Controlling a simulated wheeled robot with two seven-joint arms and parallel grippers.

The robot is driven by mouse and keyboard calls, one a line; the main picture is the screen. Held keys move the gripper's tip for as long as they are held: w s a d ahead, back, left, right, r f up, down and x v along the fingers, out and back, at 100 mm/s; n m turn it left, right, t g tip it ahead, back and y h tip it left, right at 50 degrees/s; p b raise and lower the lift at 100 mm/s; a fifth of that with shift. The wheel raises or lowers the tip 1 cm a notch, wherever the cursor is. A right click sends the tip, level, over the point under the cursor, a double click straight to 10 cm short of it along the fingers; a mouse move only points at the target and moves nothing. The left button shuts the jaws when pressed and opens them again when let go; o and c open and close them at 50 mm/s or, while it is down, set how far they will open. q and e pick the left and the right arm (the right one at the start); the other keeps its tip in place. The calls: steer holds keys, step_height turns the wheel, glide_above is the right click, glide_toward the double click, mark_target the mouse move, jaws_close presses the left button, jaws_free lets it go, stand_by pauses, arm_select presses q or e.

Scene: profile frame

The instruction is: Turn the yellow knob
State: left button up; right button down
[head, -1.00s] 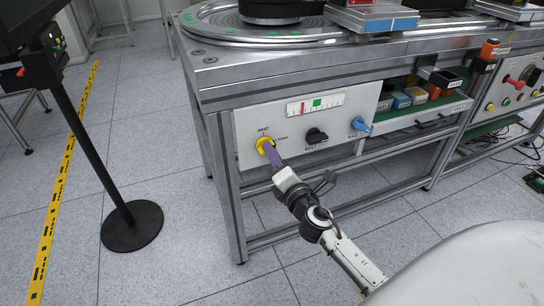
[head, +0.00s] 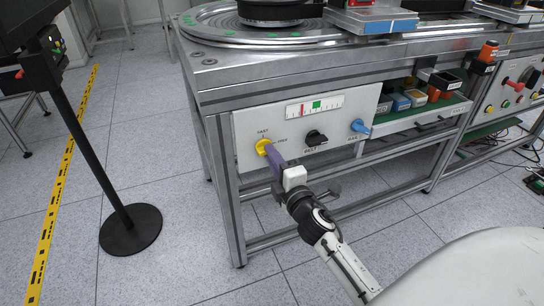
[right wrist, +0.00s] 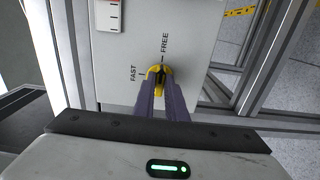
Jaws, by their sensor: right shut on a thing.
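The yellow knob (head: 262,147) is on the left of a pale control panel (head: 345,140) on the front of a metal bench. My right gripper (head: 272,154) has its purple fingers at the knob, shut on it. In the right wrist view the knob (right wrist: 153,74) shows between the fingertips (right wrist: 162,86), which hide part of it. The labels FAST and FREE stand beside the knob there. Its exact pointing is hard to tell behind the fingers. My left gripper is not in view.
A black knob (head: 316,138) and a blue knob (head: 360,127) are right of the yellow one. A red and green scale (head: 314,106) is above. A shelf with small bins (head: 415,97) is at the right. A black stand (head: 131,229) is on the floor at left.

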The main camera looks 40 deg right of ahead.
stand_by(0.3)
steer(key=c, duration=1.8)
jaws_free()
steer(key=v, duration=1)
steer(key=shift+s, duration=0.15)
